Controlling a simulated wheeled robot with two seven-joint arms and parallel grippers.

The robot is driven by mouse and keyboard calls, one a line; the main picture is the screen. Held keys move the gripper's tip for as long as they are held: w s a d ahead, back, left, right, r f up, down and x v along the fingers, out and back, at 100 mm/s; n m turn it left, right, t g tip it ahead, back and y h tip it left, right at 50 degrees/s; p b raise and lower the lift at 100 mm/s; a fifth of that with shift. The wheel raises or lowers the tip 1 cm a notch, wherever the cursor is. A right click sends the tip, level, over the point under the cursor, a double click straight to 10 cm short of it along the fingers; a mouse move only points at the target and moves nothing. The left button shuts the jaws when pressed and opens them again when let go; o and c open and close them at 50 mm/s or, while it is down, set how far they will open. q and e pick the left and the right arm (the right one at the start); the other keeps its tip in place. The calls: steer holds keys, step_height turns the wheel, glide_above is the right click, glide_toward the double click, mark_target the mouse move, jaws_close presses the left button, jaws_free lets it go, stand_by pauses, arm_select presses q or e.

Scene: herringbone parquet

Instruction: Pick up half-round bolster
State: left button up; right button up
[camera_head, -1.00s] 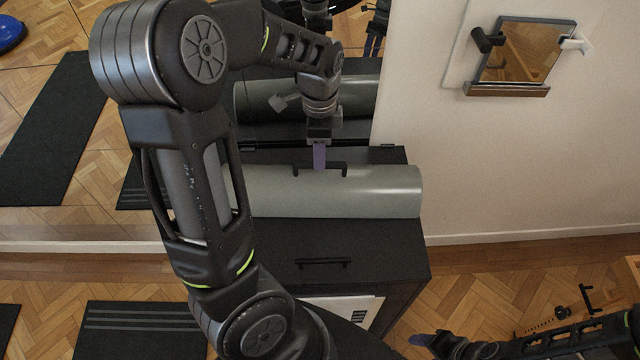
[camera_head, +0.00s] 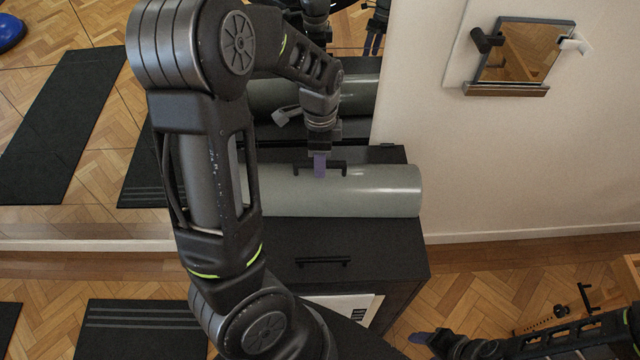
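The half-round bolster (camera_head: 385,191) is a long grey-green roll lying across the top of a black cabinet (camera_head: 372,238). A black handle (camera_head: 337,164) stands up on its upper side. My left gripper (camera_head: 319,165) points down at the middle of this handle, with a purple fingertip overlapping the bar. I see it edge-on, so its opening and any contact are unclear. The bolster's left end is hidden behind my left arm. My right gripper (camera_head: 422,338) is low at the bottom, away from the bolster, with one purple fingertip showing.
A mirror behind the cabinet reflects the bolster (camera_head: 360,95) and my arm. A small framed mirror (camera_head: 522,52) hangs on the wall at right. Dark mats (camera_head: 140,330) lie on the parquet at left.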

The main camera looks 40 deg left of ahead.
arm_select(q)
jaws_close()
stand_by(1.1)
